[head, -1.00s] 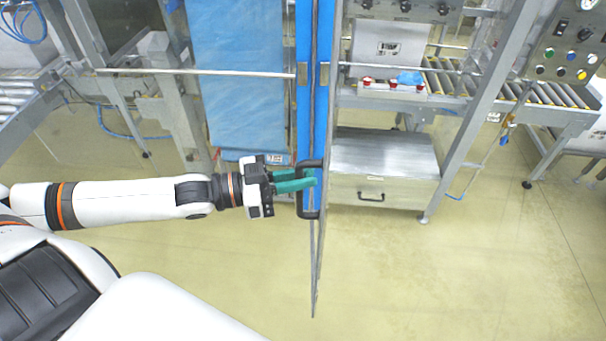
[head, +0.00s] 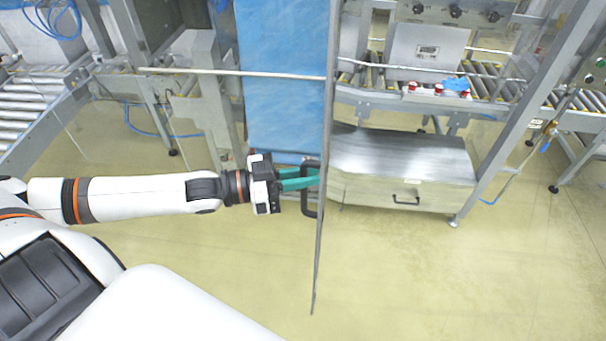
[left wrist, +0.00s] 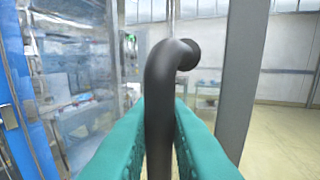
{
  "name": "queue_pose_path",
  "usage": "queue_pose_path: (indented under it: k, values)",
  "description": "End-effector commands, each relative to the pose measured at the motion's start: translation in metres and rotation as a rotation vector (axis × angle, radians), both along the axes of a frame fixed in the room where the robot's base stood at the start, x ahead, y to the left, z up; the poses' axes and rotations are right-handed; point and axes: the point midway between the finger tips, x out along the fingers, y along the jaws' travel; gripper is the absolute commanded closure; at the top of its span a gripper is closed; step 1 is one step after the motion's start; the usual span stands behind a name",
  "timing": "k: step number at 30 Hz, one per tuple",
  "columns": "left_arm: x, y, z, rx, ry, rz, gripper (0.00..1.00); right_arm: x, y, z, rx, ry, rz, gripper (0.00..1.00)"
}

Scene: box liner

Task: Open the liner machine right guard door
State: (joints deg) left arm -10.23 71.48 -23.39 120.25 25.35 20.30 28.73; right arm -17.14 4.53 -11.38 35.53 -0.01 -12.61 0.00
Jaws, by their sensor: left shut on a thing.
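The guard door (head: 320,235) stands nearly edge-on in the middle of the head view, a thin grey vertical line swung out from the machine. Its black handle (head: 305,196) is on the left side of that edge. My left gripper (head: 302,178) has its teal fingers at the handle, shut on it. In the left wrist view, the black handle bar (left wrist: 160,105) runs upright between the two teal fingers (left wrist: 158,145) and bends away at its top. The fingers hide part of the bar. My right gripper is out of view.
Behind the door are a roller conveyor (head: 485,85), a metal cabinet (head: 405,172) and a slanted frame post (head: 515,120). A blue panel (head: 283,85) and another conveyor (head: 25,105) stand at the left. The floor (head: 440,270) in front is clear.

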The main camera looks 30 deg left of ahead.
Motion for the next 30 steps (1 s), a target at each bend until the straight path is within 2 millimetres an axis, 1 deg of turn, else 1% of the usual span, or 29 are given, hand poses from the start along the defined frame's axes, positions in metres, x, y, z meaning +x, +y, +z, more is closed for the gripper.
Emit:
queue_pose_path:
  k: [4, 5, 7, 8, 19, 27, 30]
  values:
    - [0.0, 0.0, -0.001, 0.003, 0.003, 0.0, 1.0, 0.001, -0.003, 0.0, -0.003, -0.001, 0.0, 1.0]
    - [0.0, 0.0, -0.001, 0.003, 0.003, 0.001, 0.82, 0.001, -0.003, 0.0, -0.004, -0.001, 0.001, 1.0]
    - [0.0, 0.0, -0.001, 0.003, 0.003, 0.001, 0.71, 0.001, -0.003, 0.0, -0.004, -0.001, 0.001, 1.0]
    - [0.0, 0.0, -0.001, 0.003, 0.003, 0.001, 0.68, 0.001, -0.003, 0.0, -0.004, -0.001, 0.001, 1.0]
    - [-0.002, 0.003, -0.001, 0.003, 0.003, 0.001, 0.68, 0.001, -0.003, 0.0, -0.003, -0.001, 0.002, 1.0]
    - [-0.017, 0.019, -0.002, 0.005, 0.007, 0.0, 0.68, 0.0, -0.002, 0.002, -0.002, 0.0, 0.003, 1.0]
    - [-0.024, 0.027, 0.0, 0.004, 0.009, 0.001, 0.68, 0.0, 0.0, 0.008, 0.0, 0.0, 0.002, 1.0]
